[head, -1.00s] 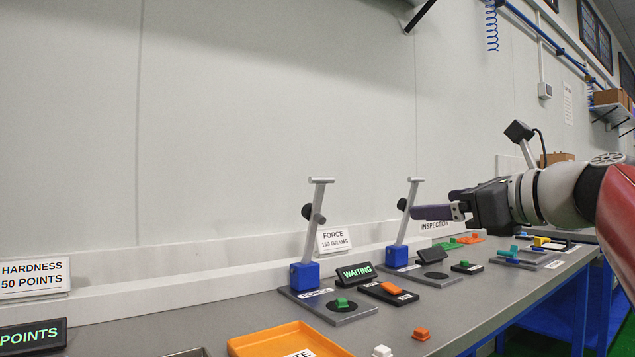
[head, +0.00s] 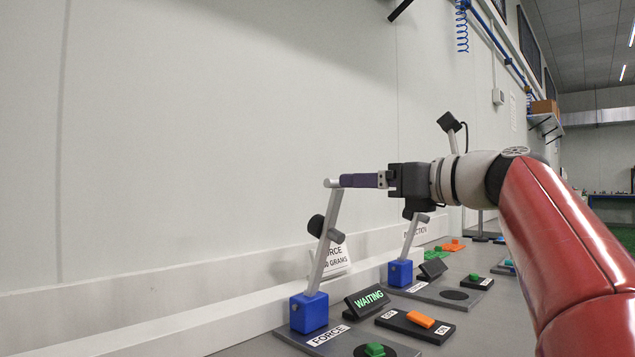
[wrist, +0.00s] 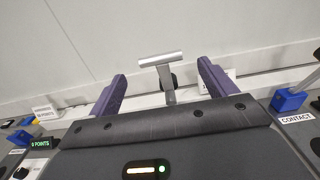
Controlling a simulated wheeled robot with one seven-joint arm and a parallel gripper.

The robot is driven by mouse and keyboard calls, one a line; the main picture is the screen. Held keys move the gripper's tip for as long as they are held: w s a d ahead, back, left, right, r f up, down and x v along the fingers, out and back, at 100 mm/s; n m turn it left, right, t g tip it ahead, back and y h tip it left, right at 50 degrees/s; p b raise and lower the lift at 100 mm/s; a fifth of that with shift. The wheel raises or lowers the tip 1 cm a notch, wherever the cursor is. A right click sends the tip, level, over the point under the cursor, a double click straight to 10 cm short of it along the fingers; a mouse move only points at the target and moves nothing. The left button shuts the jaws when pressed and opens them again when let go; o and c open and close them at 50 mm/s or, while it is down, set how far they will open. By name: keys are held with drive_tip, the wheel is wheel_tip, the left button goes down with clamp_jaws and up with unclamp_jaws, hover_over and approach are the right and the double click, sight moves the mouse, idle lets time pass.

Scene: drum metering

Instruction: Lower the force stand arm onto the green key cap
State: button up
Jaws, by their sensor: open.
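The force stand has a blue block (head: 309,312) on a dark plate labelled FORCE, and its grey arm (head: 323,250) stands raised, leaning slightly right. The arm's top crossbar (wrist: 160,59) shows in the wrist view, ahead and between my two purple fingers. The green key cap (head: 375,349) sits on the black disc of the plate, low in the head view, with the arm clear of it. My gripper (head: 345,181) is open at the height of the crossbar, and one finger overlaps it in the head view. I cannot tell whether they touch.
A black display (head: 367,301) reads WAITING beside the stand. A second similar stand with a blue block (head: 400,273) is farther back. The wall runs close behind the bench.

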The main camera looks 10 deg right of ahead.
drive_tip(key=x, duration=0.7)
drive_tip(key=shift+w+a, duration=0.15)
